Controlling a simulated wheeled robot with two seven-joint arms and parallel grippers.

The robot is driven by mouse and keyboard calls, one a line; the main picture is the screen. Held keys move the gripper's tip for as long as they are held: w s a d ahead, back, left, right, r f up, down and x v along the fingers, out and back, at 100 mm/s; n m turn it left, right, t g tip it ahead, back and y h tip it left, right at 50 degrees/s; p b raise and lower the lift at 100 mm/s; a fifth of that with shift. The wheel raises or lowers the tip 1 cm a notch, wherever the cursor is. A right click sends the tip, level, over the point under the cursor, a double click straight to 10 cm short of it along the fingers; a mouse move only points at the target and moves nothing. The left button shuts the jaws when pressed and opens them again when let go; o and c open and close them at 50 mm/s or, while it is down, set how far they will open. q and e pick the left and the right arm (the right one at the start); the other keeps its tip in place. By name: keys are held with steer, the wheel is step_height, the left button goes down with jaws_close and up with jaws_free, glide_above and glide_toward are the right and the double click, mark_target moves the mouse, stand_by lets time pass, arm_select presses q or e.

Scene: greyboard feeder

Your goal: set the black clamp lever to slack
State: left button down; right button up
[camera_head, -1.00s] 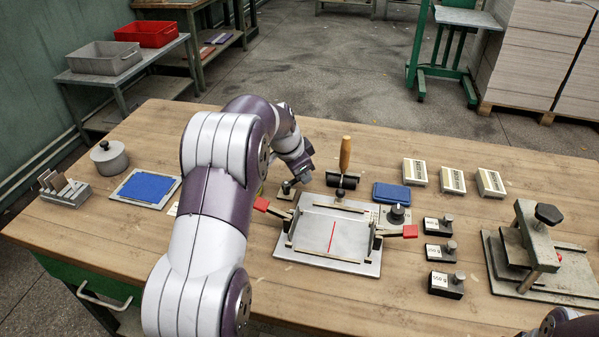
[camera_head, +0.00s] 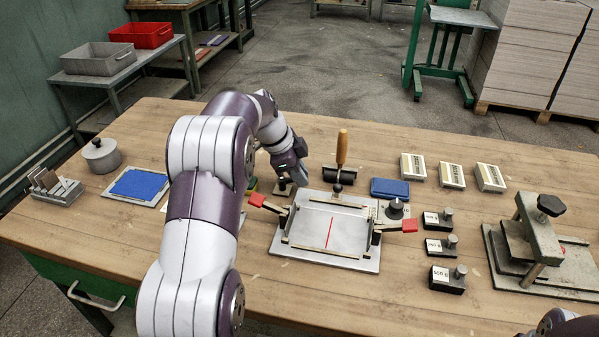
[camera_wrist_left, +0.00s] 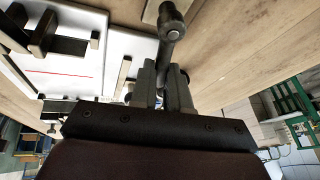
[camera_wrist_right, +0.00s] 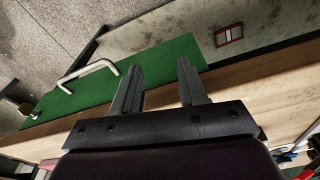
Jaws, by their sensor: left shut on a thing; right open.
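The black clamp lever (camera_wrist_left: 173,35) shows in the left wrist view as a dark bar with a rounded knob. It stands between the fingers of my left gripper (camera_wrist_left: 165,75), which is shut on it. In the head view my left gripper (camera_head: 293,180) is at a small clamp base (camera_head: 283,189) behind the rear left corner of the grey fixture plate (camera_head: 357,262); the fingers and the arm hide most of the lever there. My right gripper (camera_wrist_right: 160,78) is open and empty, near the wooden bench edge and a green drawer front.
A wooden-handled roller (camera_head: 342,160) stands just right of the left gripper. The fixture has red-tipped levers at its left (camera_head: 257,200) and right (camera_head: 409,226). A blue pad (camera_head: 390,188), a black knob (camera_head: 395,209) and several weights lie right. A screw press (camera_head: 540,240) stands far right.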

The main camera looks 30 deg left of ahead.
stand_by(0.3)
arm_select(q)
steer(key=c, duration=1.1)
jaws_free()
steer(key=p+v, duration=1)
steer(key=v, duration=0.2)
steer(key=shift+r, duration=0.3)
steer(key=shift+s+a, duration=0.1)
